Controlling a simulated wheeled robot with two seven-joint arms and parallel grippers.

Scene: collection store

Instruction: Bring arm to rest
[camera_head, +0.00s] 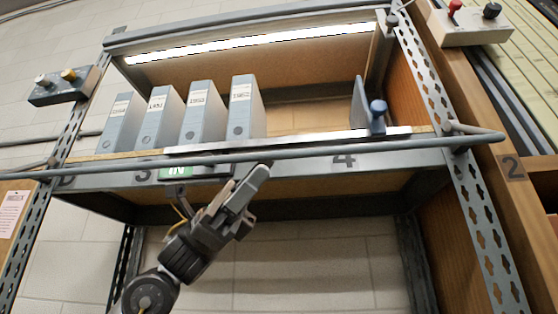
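My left gripper (247,186) is raised in front of the lower edge of the shelf, below the grey rail, and points up and to the right. Its fingers appear close together, but the angle hides whether there is a gap between them. I see nothing held in it. My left arm (180,258) comes up from the lower left. My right gripper is not in view.
Several grey-blue binders (201,114) stand on the lit shelf, with a blue bookend (368,108) at the right. A grey rail (300,153) crosses the shelf front. Perforated uprights (478,215) flank it. Switch boxes (470,24) sit at both sides.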

